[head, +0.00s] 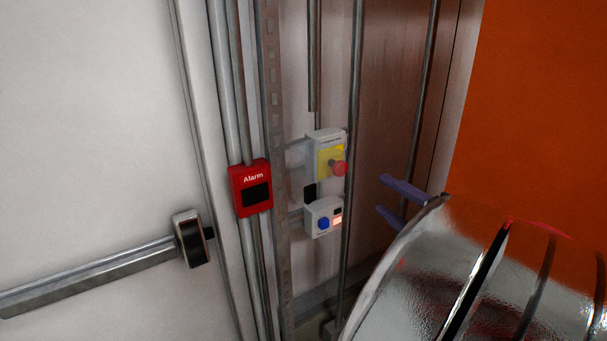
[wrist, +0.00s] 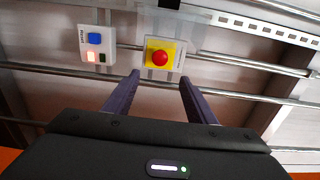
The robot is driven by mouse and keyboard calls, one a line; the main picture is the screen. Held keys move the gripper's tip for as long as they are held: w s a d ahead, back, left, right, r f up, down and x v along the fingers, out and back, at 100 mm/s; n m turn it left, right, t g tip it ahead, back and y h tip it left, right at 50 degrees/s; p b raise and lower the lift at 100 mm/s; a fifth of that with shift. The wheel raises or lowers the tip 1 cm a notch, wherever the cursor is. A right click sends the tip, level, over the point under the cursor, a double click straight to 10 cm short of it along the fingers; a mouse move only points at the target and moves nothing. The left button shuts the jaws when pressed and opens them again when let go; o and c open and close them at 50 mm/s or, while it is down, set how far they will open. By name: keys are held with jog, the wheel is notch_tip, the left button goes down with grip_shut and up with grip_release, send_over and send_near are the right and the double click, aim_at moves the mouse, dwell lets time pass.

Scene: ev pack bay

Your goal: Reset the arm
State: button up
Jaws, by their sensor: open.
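My gripper (head: 391,202) shows in the head view as two purple fingers to the right of the wall boxes, partly hidden behind my shiny arm. In the wrist view my gripper (wrist: 158,83) is open, its two fingers wide apart with nothing between them. Beyond the fingertips is a yellow-faced box with a red emergency stop button (wrist: 159,57); the same red button (head: 339,168) is in the head view. The fingers look apart from it. A grey box with a blue button (head: 323,223) and a lit pinkish button is mounted below; it also shows in the wrist view (wrist: 94,39).
A red Alarm box (head: 251,188) is mounted on pipes left of the button boxes. A white door (head: 90,120) with a push bar (head: 100,277) fills the left. Vertical pipes (head: 354,90) run close by the boxes. An orange surface (head: 540,100) fills the right.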

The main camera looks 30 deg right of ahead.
jog(key=w+a+f+n+g+y, duration=0.1)
jog(key=a+f+n+g+y, duration=0.25)
jog(key=a, duration=0.65)
jog(key=a+f+n+g+y, duration=0.2)
jog(key=a+f+n+g, duration=0.2)
jog(key=a, duration=0.5)
jog(key=w+a+f+n+g+y, duration=0.1)
jog(key=a+f+n+g+y, duration=0.2)
jog(key=a, duration=0.7)
jog(key=s+a+n+g+h, duration=0.1)
jog(key=s+a+n+h, duration=0.4)
jog(key=n+h, duration=0.3)
jog(key=shift+s+r+g, duration=0.15)
jog(key=shift+s+g, duration=0.2)
jog(key=shift+s, duration=0.05)
dwell(0.4)
